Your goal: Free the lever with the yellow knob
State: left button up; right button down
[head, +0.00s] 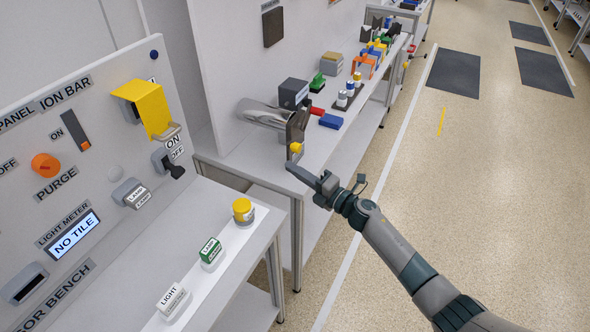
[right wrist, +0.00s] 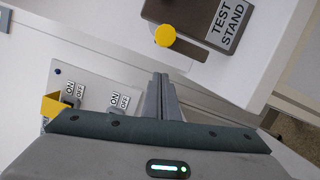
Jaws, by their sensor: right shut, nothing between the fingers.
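The yellow knob (head: 295,147) sits at the front edge of the middle bench, on the end of a dark lever against the brown test stand. In the right wrist view the yellow knob (right wrist: 165,36) is at the top centre, and its dark lever (right wrist: 190,48) runs right to the brown box (right wrist: 198,20) labelled TEST STAND. My right gripper (head: 291,167) is just below the knob, apart from it. In the wrist view its shut, empty fingers (right wrist: 160,78) point toward the knob with a gap between. My left gripper is not seen.
A silver cylinder (head: 263,113) lies behind the lever, beside a dark grey box (head: 293,93). A blue block (head: 331,121) and a red piece (head: 317,111) lie to the right. The left panel has a yellow cover (head: 150,105) and switches. The floor aisle at right is clear.

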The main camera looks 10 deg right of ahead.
jog(key=b+v, duration=0.2)
jog(key=v, duration=0.8)
jog(key=shift+f+b, duration=0.15)
jog(key=shift+b, duration=0.15)
jog(key=shift+s, duration=0.1)
